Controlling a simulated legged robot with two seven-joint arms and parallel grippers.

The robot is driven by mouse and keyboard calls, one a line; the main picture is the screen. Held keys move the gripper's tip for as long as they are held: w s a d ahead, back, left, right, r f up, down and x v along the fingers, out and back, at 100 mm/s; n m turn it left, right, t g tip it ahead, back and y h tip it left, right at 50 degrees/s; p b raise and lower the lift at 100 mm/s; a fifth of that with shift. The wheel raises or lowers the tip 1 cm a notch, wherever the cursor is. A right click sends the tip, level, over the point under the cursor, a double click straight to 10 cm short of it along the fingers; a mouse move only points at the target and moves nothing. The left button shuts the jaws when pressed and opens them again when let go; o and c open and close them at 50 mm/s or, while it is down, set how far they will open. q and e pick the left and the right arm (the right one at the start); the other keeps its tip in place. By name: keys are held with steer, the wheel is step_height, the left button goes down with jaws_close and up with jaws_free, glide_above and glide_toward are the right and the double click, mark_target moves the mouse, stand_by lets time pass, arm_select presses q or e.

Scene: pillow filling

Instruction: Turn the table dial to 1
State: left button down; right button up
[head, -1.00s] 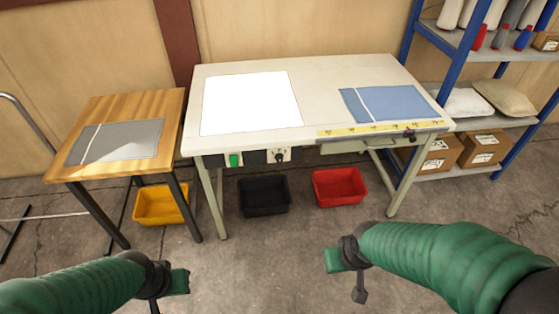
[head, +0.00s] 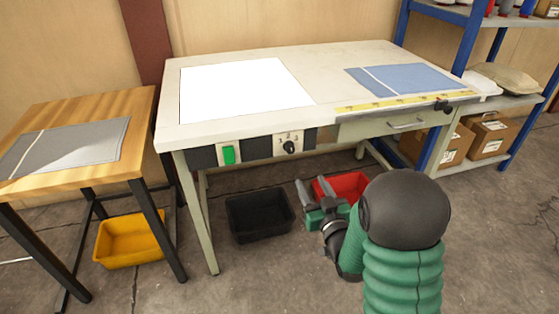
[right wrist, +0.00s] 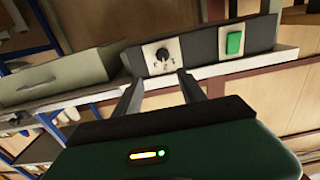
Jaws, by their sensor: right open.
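The table dial (head: 290,147) is a black knob on a pale marked plate, set in the dark front panel of the white table (head: 330,70). Its small markings are too blurred to read. In the right wrist view the dial (right wrist: 162,55) lies ahead of my right gripper, above and between its fingers. My right gripper (head: 314,190) is open and empty in the head view, below and a little right of the dial, apart from it. It also shows in the right wrist view (right wrist: 160,85). My left gripper is out of view.
A green switch (head: 228,155) sits left of the dial on the same panel. A drawer (head: 385,124) is to its right. A black bin (head: 259,215), a red bin (head: 345,184) and a yellow bin (head: 130,240) stand on the floor. A wooden side table (head: 95,108) is at left.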

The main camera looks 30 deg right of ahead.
mark_target(291, 151)
steer(key=b+x, duration=0.1)
steer(key=x, duration=0.4)
steer(key=b+x, duration=0.1)
steer(key=x, duration=0.4)
steer(key=b+x, duration=0.1)
steer(key=x, duration=0.4)
steer(key=shift+w+a+b, duration=0.3)
steer(key=shift+w, duration=0.05)
steer(key=shift+a+r, duration=0.1)
steer(key=shift+r, duration=0.1)
jaws_close()
